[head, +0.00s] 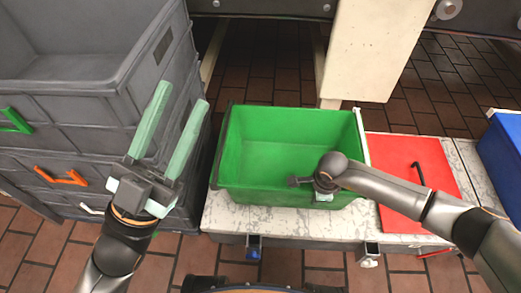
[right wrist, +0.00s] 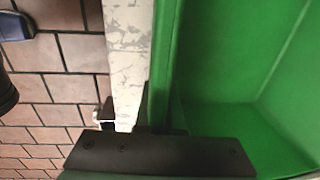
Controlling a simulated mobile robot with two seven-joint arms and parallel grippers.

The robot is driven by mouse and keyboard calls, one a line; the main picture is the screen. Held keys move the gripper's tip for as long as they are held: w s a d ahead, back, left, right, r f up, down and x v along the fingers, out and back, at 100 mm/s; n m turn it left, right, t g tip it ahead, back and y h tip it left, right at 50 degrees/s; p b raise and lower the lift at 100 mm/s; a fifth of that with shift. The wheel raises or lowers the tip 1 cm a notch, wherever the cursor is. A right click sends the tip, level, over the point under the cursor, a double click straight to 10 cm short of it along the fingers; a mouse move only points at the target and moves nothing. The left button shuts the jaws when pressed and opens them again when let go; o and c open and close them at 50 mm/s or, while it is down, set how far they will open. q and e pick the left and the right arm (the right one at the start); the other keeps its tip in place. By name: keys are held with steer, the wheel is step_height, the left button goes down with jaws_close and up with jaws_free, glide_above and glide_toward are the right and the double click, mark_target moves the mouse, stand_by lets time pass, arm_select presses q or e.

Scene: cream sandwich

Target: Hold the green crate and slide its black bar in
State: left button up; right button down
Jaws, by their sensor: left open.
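The green crate (head: 285,125) stands upright and empty on a marble-topped bench in the head view. A black bar (head: 221,145) runs along its left rim, and a white bar (head: 361,135) along its right rim. My right gripper (head: 322,195) is at the crate's front rim, right of the middle. In the right wrist view, its jaws (right wrist: 163,110) sit either side of the green rim (right wrist: 168,50) and appear shut on it; the fingertips are partly hidden. My left gripper (head: 172,130) is open and empty, left of the crate, in front of the grey crates.
Stacked grey crates (head: 75,110) with coloured handles fill the left side. A red mat (head: 395,205) with a black hooked rod (head: 418,172) lies right of the crate. A blue bin (head: 505,150) is at the far right. A pale post (head: 365,50) stands behind.

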arm_select(q)
steer(key=w+a+f+n+y, duration=0.2)
steer(key=w+f+n+y, duration=0.35)
steer(key=w, duration=0.55)
steer(key=n+g+y, duration=0.4)
steer(key=g+y, duration=0.4)
steer(key=y, duration=0.1)
glide_above(222, 141)
steer(key=w+a, duration=0.4)
step_height(222, 141, down, 18)
step_height(222, 141, down, 4)
steer(key=w+n+g, duration=0.2)
steer(key=g, duration=0.4)
steer(key=s+d+r+g, duration=0.35)
steer(key=s+g, duration=0.25)
steer(key=g, duration=0.2)
steer(key=shift+y, duration=0.35)
steer(key=f, duration=1.2)
steer(key=shift+d, duration=0.3)
steer(key=shift+c, duration=0.2)
jaws_close()
